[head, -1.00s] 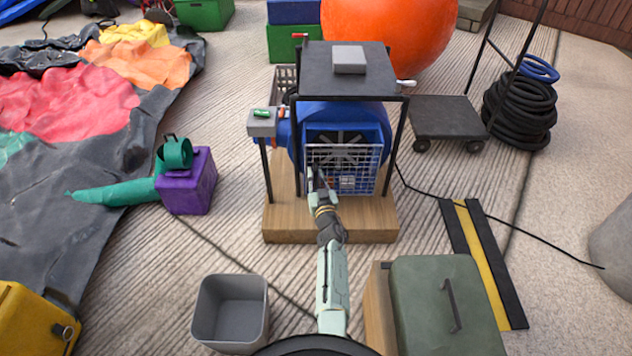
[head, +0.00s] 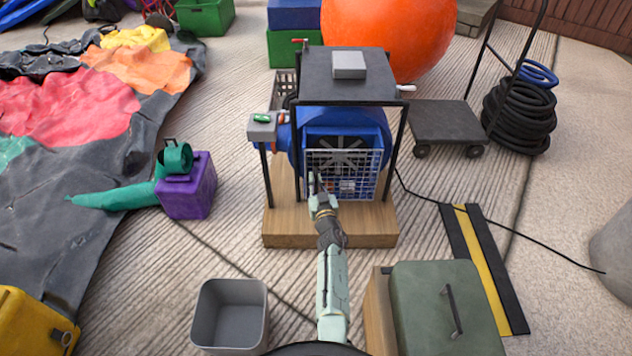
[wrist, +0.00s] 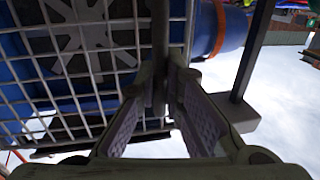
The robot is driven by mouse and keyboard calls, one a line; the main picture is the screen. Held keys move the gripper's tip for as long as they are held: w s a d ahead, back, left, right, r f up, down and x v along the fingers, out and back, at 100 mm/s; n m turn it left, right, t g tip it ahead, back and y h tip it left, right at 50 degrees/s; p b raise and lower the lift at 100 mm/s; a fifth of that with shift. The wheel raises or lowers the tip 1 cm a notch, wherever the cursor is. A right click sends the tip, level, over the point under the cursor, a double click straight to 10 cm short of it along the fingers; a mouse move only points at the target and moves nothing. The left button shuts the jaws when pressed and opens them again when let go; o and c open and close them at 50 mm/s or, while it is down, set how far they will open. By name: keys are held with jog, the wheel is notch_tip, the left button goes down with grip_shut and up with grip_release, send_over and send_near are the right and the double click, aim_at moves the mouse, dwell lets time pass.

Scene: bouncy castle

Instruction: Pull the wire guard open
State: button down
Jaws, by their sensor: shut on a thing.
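The wire guard (head: 362,164) is a pale square mesh over the front opening of the blue blower (head: 375,118). A grey fan shows behind it. In the wrist view the guard (wrist: 65,85) fills the left side. My gripper (head: 314,182) is at the guard's left edge in the head view. In the wrist view my gripper (wrist: 165,88) is shut on an upright bar at the guard's edge. The fingertips partly hide the bar. I cannot tell how far the guard stands off the blower.
A black frame (head: 389,150) with a flat top surrounds the blower, on a wooden base (head: 290,235). A switch box (head: 262,128) is at its left. A grey bin (head: 230,315) and a green case (head: 425,320) stand in front. A cable runs right.

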jog(key=shift+s, duration=0.1)
jog(key=s+d+p, duration=0.9)
jog(key=s+p, duration=0.4)
jog(key=s, duration=0.1)
jog(key=shift+s, duration=0.15)
jog(key=shift+d, duration=0.1)
dwell(0.4)
jog(key=c, duration=2)
grip_release()
jog(key=shift+o, duration=0.2)
